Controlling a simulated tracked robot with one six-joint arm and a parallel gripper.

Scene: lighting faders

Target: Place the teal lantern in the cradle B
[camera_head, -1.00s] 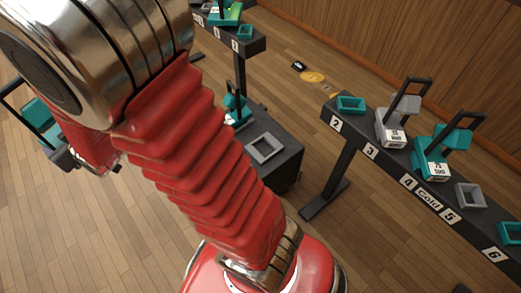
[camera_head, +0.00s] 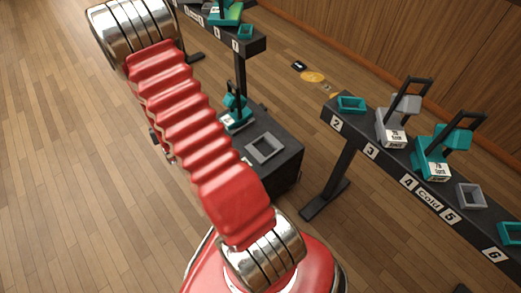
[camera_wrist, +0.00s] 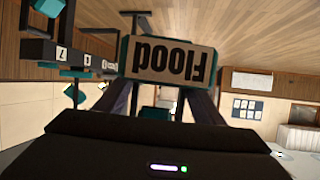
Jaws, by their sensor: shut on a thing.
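In the wrist view my gripper (camera_wrist: 160,100) is shut on a teal lantern (camera_wrist: 156,112). A tan label (camera_wrist: 168,62) on it reads "Flood", upside down in this view. In the head view my red arm hides my gripper and the held lantern. A low dark box (camera_head: 282,140) right of my arm carries an empty grey square cradle (camera_head: 265,147) and another teal lantern (camera_head: 235,116). I can read no letter B on any cradle.
A dark rack (camera_head: 405,170) on the right holds a grey lantern (camera_head: 397,124), a teal lantern (camera_head: 434,162) and empty teal and grey cradles. Another rack (camera_head: 240,45) stands at the top. The wooden floor at left is clear.

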